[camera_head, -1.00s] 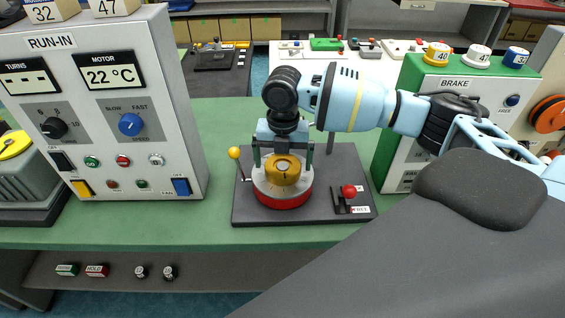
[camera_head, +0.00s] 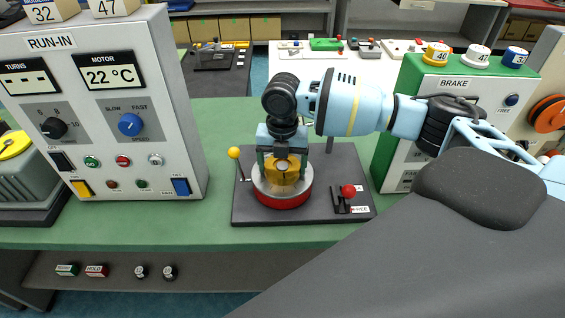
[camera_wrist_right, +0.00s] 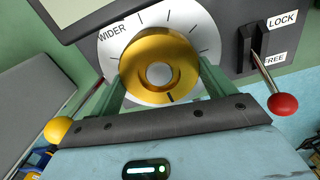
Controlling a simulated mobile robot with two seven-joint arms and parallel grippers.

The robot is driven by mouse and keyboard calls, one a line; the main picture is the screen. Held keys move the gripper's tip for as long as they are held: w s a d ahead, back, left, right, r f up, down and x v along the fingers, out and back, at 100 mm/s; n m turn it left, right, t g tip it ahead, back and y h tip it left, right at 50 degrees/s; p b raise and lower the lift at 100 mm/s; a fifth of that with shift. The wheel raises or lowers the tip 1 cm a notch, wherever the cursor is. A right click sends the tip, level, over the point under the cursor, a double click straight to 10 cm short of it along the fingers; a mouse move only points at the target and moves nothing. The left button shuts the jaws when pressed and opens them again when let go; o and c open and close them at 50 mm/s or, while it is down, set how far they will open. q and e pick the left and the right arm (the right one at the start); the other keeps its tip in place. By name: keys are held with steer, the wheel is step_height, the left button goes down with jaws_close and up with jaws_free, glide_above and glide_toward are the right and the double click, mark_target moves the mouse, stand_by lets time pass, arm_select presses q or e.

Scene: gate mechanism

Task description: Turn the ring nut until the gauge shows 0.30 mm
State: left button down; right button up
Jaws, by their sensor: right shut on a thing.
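The gold ring nut (camera_head: 283,176) sits on a round white dial above a red base, on a dark plate on the green bench. In the right wrist view the nut (camera_wrist_right: 136,62) has a pale centre, and the white dial (camera_wrist_right: 111,48) has black ticks and the word WIDER. My right gripper (camera_head: 282,163) comes down from above, its green fingers shut on the nut from both sides. It also shows in the right wrist view (camera_wrist_right: 160,75). I cannot make out a gauge reading in mm. My left gripper is not in view.
A red-knobbed lever (camera_head: 348,191) stands right of the dial, beside LOCK and FREE labels. A yellow ball on a rod (camera_head: 234,153) stands to the left. The RUN-IN cabinet (camera_head: 100,110) is left and the green BRAKE box (camera_head: 395,140) right. The bench front is clear.

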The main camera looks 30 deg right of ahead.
steer(key=shift+r+m+p, duration=0.15)
steer(key=shift+m+p, duration=0.4)
steer(key=shift+m, duration=1.25)
steer(key=shift+m+p, duration=0.35)
steer(key=shift+m, duration=0.55)
steer(key=shift+f+m, duration=0.2)
steer(key=shift+m, duration=0.7)
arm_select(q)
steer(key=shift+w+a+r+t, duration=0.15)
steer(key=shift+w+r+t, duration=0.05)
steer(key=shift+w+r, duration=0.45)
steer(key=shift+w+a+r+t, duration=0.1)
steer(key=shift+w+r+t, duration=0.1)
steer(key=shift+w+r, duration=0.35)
arm_select(e)
steer(key=m, duration=0.4)
steer(key=shift+w, duration=0.15)
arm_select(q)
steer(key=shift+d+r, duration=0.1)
arm_select(e)
steer(key=shift+m, duration=0.3)
steer(key=o, duration=0.9)
